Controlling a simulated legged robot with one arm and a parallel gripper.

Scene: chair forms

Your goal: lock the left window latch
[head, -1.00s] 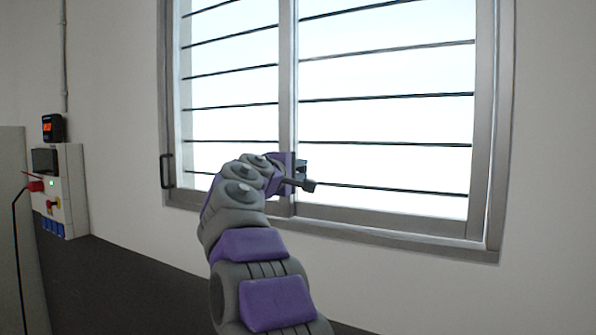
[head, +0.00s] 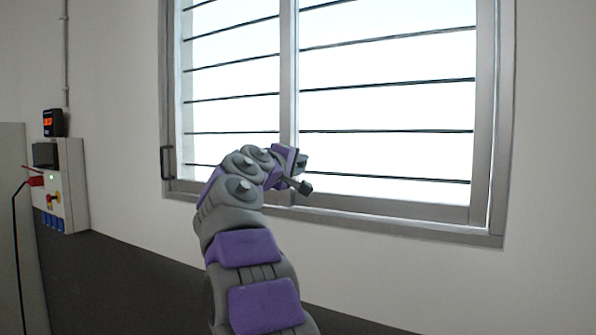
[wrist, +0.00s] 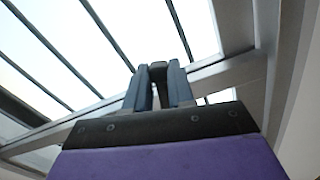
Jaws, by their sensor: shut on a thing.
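The sliding window (head: 385,100) has a grey frame and a middle upright (head: 289,70). My gripper (head: 303,163) is at the lower part of this upright in the head view, at the end of my raised arm. In the wrist view my gripper (wrist: 159,88) has its two blue-grey fingers shut on a small dark piece, which I take to be the window latch (wrist: 158,70). In the head view the latch is hidden by my gripper, so I cannot tell its angle.
A black pull handle (head: 167,163) is on the window's left edge. Dark horizontal bars cross the panes. A control box (head: 62,185) with a red plug and a small black device (head: 54,122) are on the left wall. A grey panel (head: 12,230) stands at far left.

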